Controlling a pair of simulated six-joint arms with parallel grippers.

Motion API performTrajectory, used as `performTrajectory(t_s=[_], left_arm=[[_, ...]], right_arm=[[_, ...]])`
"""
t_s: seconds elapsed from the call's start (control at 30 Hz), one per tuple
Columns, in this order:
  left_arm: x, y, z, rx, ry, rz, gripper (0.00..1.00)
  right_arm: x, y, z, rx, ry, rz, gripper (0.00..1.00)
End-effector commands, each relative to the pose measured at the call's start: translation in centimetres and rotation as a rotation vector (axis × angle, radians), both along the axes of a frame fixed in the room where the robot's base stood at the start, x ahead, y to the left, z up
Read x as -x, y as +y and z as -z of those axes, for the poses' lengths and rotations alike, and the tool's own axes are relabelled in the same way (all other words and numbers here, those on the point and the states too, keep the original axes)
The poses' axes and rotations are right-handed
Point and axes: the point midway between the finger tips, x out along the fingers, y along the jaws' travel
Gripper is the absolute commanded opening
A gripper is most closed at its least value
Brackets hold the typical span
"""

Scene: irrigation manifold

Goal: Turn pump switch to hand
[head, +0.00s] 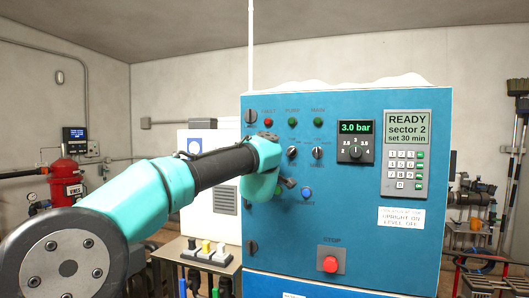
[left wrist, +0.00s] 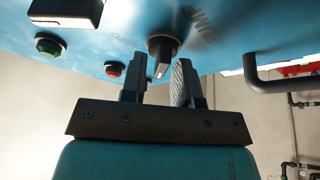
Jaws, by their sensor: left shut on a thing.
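The pump switch (left wrist: 161,48) is a dark round knob with a raised grip and a pale mark, below the upside-down PUMP lettering on the blue panel in the left wrist view. My left gripper (left wrist: 158,76) reaches up to it. Its two dark fingers stand on either side of the knob's grip, shut on it. I cannot read which position the pump switch points to. In the head view my left arm's teal wrist (head: 263,155) hides the pump switch on the blue cabinet. My right gripper is in neither view.
A red lamp (left wrist: 115,69) and a green lamp (left wrist: 47,45) sit close to my left gripper. A black handle (left wrist: 275,82) juts out on the other side. Two more selector knobs (head: 317,152), a pressure dial (head: 356,152), a keypad (head: 405,167) and a red stop button (head: 330,264) are on the cabinet.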

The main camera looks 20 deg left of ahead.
Motion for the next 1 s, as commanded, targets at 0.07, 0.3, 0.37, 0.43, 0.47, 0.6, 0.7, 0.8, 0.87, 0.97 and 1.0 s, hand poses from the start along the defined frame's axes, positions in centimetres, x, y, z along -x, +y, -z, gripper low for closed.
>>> performTrajectory(t_s=[0.07, 0.3, 0.37, 0.43, 0.47, 0.6, 0.7, 0.8, 0.87, 0.97, 1.0], left_arm=[[-0.01, 0.01, -0.04, 0.043, 0.001, 0.000, 0.05], [0.01, 0.04, 0.00, 0.120, 0.006, -0.001, 0.05], [0.01, 0.04, 0.00, 0.128, 0.006, -0.001, 0.05], [0.01, 0.05, 0.00, 0.132, 0.007, -0.001, 0.05], [0.01, 0.05, 0.00, 0.133, 0.007, -0.001, 0.05], [0.01, 0.05, 0.00, 0.134, 0.007, 0.000, 0.05], [0.01, 0.05, 0.00, 0.133, 0.007, -0.001, 0.05], [0.01, 0.06, 0.00, 0.133, 0.007, -0.001, 0.34], [0.01, 0.05, 0.00, 0.133, 0.007, -0.001, 0.36], [0.01, 0.05, 0.00, 0.133, 0.008, 0.000, 0.36], [0.01, 0.05, 0.00, 0.133, 0.008, 0.000, 0.36]], right_arm=[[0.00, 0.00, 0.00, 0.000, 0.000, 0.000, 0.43], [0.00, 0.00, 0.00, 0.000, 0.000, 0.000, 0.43], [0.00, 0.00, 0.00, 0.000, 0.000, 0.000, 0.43], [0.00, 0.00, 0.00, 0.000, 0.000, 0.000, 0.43], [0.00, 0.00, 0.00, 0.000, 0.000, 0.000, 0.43], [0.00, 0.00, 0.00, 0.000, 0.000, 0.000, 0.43], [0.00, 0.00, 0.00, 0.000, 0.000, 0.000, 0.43], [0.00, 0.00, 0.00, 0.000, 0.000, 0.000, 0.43], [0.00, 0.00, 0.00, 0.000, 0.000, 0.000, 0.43], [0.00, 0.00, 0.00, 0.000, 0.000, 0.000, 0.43], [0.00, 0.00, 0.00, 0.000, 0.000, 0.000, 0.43]])
